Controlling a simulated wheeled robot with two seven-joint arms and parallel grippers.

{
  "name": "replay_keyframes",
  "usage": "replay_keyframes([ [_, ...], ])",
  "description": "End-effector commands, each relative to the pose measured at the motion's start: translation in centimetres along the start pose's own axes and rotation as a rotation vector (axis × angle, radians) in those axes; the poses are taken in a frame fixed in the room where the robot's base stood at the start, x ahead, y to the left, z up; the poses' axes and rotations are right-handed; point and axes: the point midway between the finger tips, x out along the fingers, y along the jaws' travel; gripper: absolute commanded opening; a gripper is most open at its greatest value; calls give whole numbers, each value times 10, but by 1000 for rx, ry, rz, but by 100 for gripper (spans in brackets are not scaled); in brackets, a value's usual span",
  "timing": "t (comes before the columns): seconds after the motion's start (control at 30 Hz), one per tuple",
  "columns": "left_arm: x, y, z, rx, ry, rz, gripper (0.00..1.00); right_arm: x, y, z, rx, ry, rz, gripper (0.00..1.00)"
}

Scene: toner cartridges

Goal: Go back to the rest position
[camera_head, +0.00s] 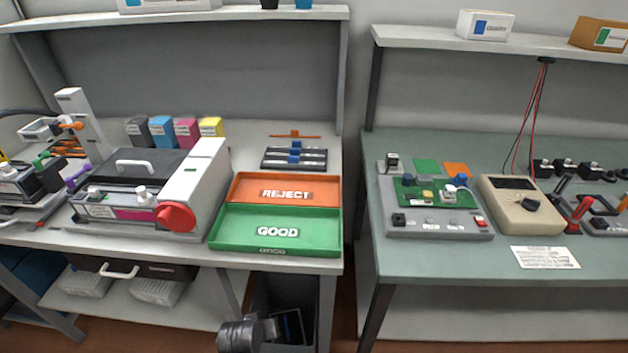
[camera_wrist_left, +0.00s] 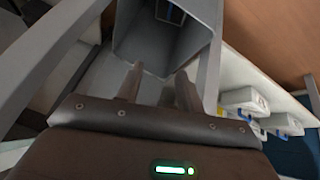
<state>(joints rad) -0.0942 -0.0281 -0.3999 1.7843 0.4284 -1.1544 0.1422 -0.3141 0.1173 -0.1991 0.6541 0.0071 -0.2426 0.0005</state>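My left gripper (camera_wrist_left: 160,85) shows in the left wrist view with its two dark fingers apart and nothing between them. It is over or beside the near edge of a grey bin (camera_wrist_left: 205,28), which opens beyond the fingertips. In the head view a dark wrist part of mine shows at the bottom, in front of the grey bin (camera_head: 322,300) below the left bench. A dark flat item (camera_head: 290,325) with a pale edge lies in the bin. My right gripper is in neither view.
The left bench holds a printer-like machine (camera_head: 150,180), several toner cartridges (camera_head: 162,131), an orange REJECT tray (camera_head: 325,190) and a green GOOD tray (camera_head: 325,240). The right bench (camera_head: 440,265) holds a test board and a meter (camera_head: 520,205). A narrow gap separates the benches.

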Motion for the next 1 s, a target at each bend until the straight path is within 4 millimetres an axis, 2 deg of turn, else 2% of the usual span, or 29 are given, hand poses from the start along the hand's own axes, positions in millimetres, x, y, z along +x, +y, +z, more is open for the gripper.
replay_keyframes([
  [0.17, 28, -8, 7, 82, 42, -17, 37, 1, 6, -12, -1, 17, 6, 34],
  [0.27, 48, -19, 21, 137, 53, -32, 37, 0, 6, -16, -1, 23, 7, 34],
  [0.37, 71, -34, 44, 199, 50, -47, 37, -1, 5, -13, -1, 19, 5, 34],
  [0.47, 93, -56, 75, 259, 34, -60, 37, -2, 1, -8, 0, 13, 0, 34],
  [0.57, 114, -83, 122, 324, -5, -67, 37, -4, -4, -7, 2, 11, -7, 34],
  [0.67, 128, -120, 186, 384, -67, -66, 37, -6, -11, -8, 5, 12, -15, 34],
  [0.7, 131, -136, 214, 403, -97, -64, 37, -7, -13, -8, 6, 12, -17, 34],
  [0.8, 127, -173, 283, 431, -177, -58, 37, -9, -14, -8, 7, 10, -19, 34],
  [0.9, 113, -207, 342, 439, -260, -59, 37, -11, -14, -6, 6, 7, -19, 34],
  [1.0, 97, -232, 387, 433, -336, -68, 37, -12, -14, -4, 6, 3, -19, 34],
])
